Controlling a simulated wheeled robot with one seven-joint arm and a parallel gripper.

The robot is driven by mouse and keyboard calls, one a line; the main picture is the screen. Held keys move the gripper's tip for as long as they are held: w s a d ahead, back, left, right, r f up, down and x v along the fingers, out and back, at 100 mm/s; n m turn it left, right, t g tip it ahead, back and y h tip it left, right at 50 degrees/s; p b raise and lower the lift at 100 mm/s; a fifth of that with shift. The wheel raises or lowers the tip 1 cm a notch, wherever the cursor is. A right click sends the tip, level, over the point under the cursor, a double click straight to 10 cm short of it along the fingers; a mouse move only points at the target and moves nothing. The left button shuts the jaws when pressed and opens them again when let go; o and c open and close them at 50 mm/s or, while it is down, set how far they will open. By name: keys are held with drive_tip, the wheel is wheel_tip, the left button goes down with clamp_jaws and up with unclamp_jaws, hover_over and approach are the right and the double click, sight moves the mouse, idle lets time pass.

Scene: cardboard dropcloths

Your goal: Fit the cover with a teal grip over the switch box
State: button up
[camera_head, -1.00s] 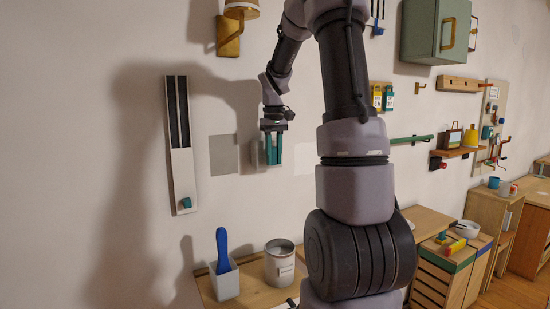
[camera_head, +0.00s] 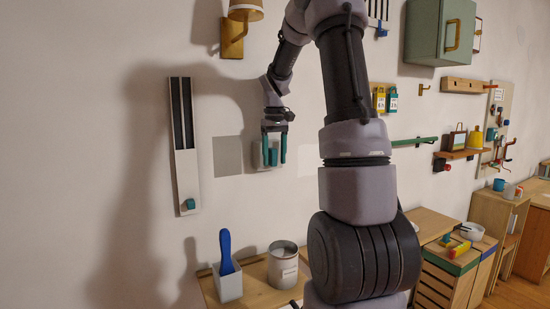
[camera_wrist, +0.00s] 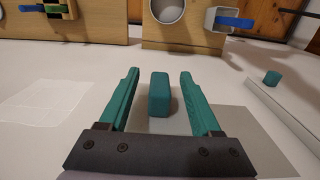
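My gripper (camera_head: 274,158) is by the wall, with its two teal fingers spread apart. In the wrist view my gripper (camera_wrist: 160,82) has a teal grip (camera_wrist: 159,95) standing between the fingers, with a visible gap on each side. The teal grip also shows between the fingers in the head view (camera_head: 273,157). A pale edge, probably the cover (camera_head: 263,156), shows behind the left finger.
A grey patch (camera_head: 228,157) lies left of my gripper, and a tall slotted panel with a teal knob (camera_head: 187,206) hangs farther left. A paler wall patch (camera_head: 308,160) is on the right. Below are a white cup with a blue tool (camera_head: 228,287) and a can (camera_head: 283,265).

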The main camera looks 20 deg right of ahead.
wheel_tip(320, 180, up, 11)
drive_tip(key=shift+f, duration=0.1)
idle(0.6)
drive_tip(key=shift+s, duration=0.1)
